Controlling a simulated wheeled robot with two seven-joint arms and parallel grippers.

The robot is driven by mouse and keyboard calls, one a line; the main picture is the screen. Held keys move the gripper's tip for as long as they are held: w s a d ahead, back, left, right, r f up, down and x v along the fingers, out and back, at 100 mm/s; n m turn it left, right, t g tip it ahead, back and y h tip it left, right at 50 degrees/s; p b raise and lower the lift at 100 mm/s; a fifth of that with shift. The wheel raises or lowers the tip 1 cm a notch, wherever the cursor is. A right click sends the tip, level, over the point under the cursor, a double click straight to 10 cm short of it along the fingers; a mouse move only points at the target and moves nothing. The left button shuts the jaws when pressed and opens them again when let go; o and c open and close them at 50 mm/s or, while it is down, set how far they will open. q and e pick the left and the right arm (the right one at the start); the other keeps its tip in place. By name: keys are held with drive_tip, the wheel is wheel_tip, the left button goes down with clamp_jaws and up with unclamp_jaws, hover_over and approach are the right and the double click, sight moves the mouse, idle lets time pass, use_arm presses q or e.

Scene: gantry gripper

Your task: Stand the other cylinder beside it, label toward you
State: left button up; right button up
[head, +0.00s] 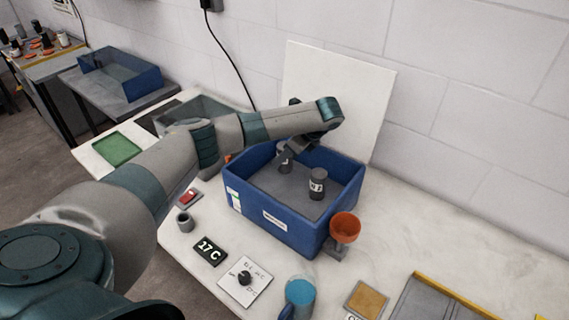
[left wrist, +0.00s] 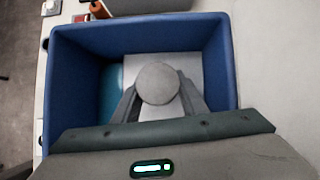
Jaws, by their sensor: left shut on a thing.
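A grey cylinder with a white label bearing dark marks (head: 317,184) stands upright inside the blue bin (head: 291,235), its label facing me. A second grey cylinder (head: 285,160) is in the bin behind it and to its left. My left gripper (head: 288,148) reaches down into the bin from above and is shut on this second cylinder. The left wrist view shows its round top (left wrist: 158,83) between the two fingers. Whether it touches the bin floor I cannot tell. Its label is mostly hidden. My right gripper is out of view.
An orange funnel on a stand (head: 345,229) is close to the bin's right front corner. A 17 C display (head: 208,250), a dial plate (head: 245,281), a blue mug (head: 300,293) and a small grey cup (head: 184,221) lie in front. A white panel (head: 338,95) stands behind the bin.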

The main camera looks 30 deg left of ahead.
sight(285, 163)
use_arm(q)
wheel_tip(285, 163, down, 2)
drive_tip(key=shift+f+p, duration=0.2)
drive_tip(key=shift+p, duration=0.3)
drive_tip(key=shift+f, duration=0.65)
drive_tip(key=o, duration=1.4)
drive_tip(key=shift+d+r, duration=0.1)
